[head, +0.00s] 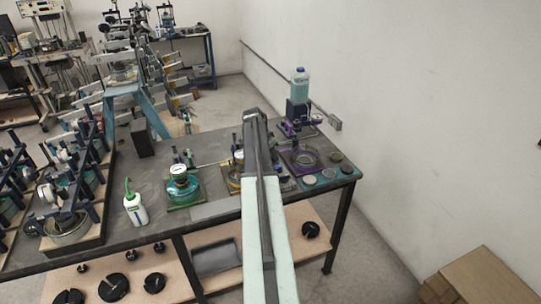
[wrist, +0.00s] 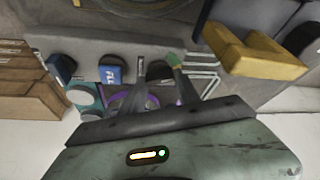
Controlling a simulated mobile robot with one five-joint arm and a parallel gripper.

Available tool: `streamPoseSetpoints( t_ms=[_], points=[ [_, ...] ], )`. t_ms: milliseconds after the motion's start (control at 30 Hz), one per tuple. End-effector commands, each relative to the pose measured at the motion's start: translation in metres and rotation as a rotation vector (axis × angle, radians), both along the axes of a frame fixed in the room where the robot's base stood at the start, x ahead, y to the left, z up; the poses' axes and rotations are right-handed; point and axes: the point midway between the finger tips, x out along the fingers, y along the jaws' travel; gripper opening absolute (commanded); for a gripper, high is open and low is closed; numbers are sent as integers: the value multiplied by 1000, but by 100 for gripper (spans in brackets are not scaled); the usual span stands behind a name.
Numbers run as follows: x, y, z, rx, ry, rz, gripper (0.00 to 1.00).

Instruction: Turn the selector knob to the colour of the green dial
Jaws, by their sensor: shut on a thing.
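The green dial (head: 179,169) is a white-faced gauge on a green stand (head: 185,193), left of my arm on the bench in the head view. My arm hides the middle of the bench, including my gripper's fingertips there. In the wrist view my gripper (wrist: 157,68) has its two dark fingers closed about a small grey piece (wrist: 153,72), apparently the selector knob. A green patch (wrist: 173,60) shows at the right fingertip. Which colour the knob points to cannot be told.
A yellow-based device (head: 234,184) is partly behind my arm. A purple device (head: 301,158) and several round discs are to its right. A white bottle (head: 135,207) stands at the front left. In the wrist view a yellow block (wrist: 255,55) is close on the right.

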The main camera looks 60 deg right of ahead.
Motion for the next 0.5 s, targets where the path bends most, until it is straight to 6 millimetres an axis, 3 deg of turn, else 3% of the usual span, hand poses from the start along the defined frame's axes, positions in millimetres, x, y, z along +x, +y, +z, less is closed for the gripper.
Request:
streamPoseSetpoints(
  t_ms=[500],
  points=[
    [-3, 1, 0, 1, 0, 379, 0]
  ],
)
